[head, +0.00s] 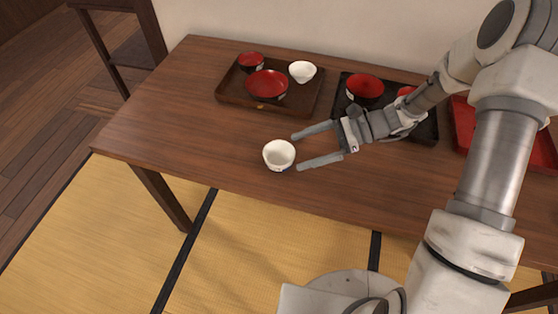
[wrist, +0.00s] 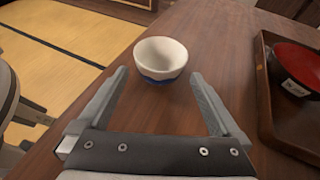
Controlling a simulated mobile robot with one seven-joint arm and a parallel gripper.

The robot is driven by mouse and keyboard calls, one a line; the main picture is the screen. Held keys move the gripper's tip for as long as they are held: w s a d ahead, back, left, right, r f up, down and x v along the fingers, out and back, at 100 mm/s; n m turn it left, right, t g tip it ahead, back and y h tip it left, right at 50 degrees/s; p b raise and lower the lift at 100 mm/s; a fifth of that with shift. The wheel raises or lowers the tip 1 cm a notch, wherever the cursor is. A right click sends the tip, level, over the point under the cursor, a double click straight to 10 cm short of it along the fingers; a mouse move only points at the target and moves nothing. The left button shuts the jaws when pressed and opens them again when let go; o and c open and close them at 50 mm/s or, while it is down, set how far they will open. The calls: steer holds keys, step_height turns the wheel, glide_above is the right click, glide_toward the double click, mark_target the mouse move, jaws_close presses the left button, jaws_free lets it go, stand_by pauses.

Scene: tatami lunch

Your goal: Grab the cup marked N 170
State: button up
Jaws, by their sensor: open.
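A white cup (head: 279,155) stands upright on the wooden table, near its front edge. In the wrist view the white cup (wrist: 161,58) shows a blue band low on its side; no N 170 mark can be read. My gripper (head: 305,151) is open and empty, to the right of this cup, its fingers pointing at it. In the wrist view the cup is just beyond the fingertips of my gripper (wrist: 158,76), roughly centred between them and apart from them. Another white cup (head: 302,71) stands on the brown tray at the back; its marking cannot be read.
The brown tray (head: 228,99) also holds red bowls (head: 266,85). A dark tray (head: 427,132) with red bowls (head: 365,87) is behind my gripper. A red tray (head: 463,128) is at the right. The wooden table (head: 170,120) is clear at left and around the near cup.

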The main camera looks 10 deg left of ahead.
mark_target(279, 162)
steer(key=shift+b+x, duration=0.8)
steer(key=shift+x, duration=2.8)
steer(key=c, duration=1.2)
steer(key=shift+o, duration=0.2)
